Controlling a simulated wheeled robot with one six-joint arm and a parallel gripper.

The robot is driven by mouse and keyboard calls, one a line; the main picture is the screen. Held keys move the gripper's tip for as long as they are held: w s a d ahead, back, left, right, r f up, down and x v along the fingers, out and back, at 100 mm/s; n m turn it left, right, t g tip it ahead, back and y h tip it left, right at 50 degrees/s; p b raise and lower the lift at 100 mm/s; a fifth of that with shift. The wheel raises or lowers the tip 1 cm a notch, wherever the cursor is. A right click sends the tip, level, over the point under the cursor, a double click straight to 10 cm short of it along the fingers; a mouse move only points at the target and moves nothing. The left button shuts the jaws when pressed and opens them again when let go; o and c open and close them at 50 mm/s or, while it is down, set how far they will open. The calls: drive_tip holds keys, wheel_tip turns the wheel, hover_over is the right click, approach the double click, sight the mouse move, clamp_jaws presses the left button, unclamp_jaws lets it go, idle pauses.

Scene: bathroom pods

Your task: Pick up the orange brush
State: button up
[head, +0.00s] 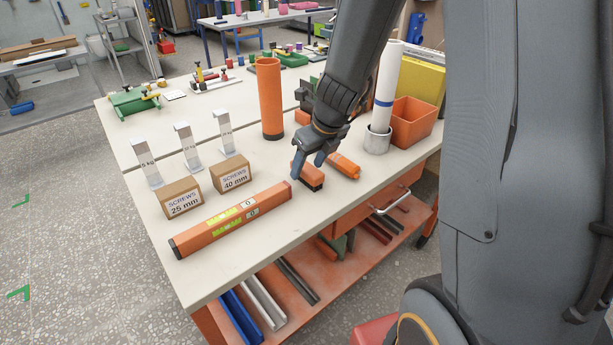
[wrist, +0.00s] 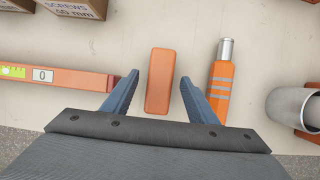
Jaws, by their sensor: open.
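The orange brush (head: 311,174) is a small orange block with a dark underside, lying on the workbench (head: 255,250). In the wrist view its plain orange top (wrist: 160,78) points away from my gripper. My gripper (head: 307,167) is open above the brush. In the wrist view one blue finger is on each side of the near part of the brush, with a gap on both sides, and my gripper (wrist: 160,86) holds nothing. In the head view the fingers hide part of the brush.
An orange striped tool with a metal tip (wrist: 220,80) lies close to the right finger; an orange spirit level (wrist: 70,80) ends close to the left. A grey cup (head: 377,140), an orange bin (head: 413,122), an orange tube (head: 270,100) and screw boxes (head: 182,198) stand around.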

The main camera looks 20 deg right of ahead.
sight(307, 167)
drive_tip(key=shift+x, duration=0.8)
drive_tip(key=shift+f+b, duration=0.25)
drive_tip(key=shift+b, duration=0.05)
drive_tip(key=c, duration=1.3)
drive_tip(key=shift+o, duration=0.2)
drive_tip(key=shift+r, duration=0.1)
wheel_tip(307, 167, up, 10)
drive_tip(key=p, duration=0.4)
drive_tip(key=shift+r, duration=0.2)
